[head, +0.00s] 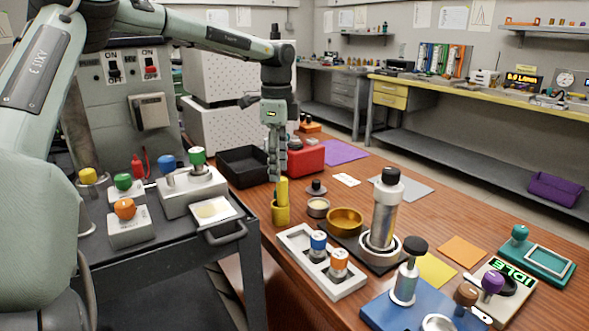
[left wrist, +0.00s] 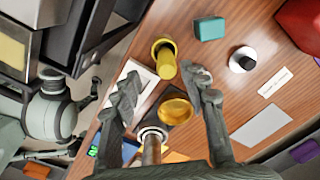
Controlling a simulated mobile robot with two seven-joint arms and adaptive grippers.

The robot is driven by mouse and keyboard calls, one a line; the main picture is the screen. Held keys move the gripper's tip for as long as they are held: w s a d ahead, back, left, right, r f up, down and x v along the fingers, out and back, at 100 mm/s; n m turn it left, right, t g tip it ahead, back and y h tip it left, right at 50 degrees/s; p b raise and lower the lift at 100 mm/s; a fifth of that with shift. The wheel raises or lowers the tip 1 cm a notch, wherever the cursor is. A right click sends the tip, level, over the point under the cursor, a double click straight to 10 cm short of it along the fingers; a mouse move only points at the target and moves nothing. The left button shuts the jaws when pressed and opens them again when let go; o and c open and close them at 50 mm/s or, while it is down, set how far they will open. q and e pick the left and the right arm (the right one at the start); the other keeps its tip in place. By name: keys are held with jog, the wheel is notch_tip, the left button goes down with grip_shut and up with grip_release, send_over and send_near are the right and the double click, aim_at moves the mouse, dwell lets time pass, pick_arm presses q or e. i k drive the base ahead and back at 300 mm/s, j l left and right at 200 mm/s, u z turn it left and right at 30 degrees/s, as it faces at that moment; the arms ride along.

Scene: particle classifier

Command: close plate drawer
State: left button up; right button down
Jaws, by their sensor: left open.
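The plate drawer (head: 212,214) sticks out from the front of a light grey box (head: 192,190) with blue and green knobs, on a dark cart at the left of the head view. A pale plate lies in the drawer. My left gripper (head: 275,178) points down over the wooden table, to the right of the drawer and apart from it, just above a yellow cup with a yellow cylinder (head: 281,205). In the left wrist view its fingers (left wrist: 165,92) are spread, and the yellow cup (left wrist: 164,60) shows beyond them.
Orange- and green-topped units (head: 126,222) stand left of the drawer. A black tray (head: 243,165) and a red box (head: 303,156) sit behind my gripper. A white rack (head: 318,268) stands on the near table edge.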

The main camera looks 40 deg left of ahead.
aim_at(214, 218)
jog(key=k+l, duration=0.55)
jog(key=l, duration=0.2)
jog(key=k+l, duration=0.6)
jog(key=l, duration=0.1)
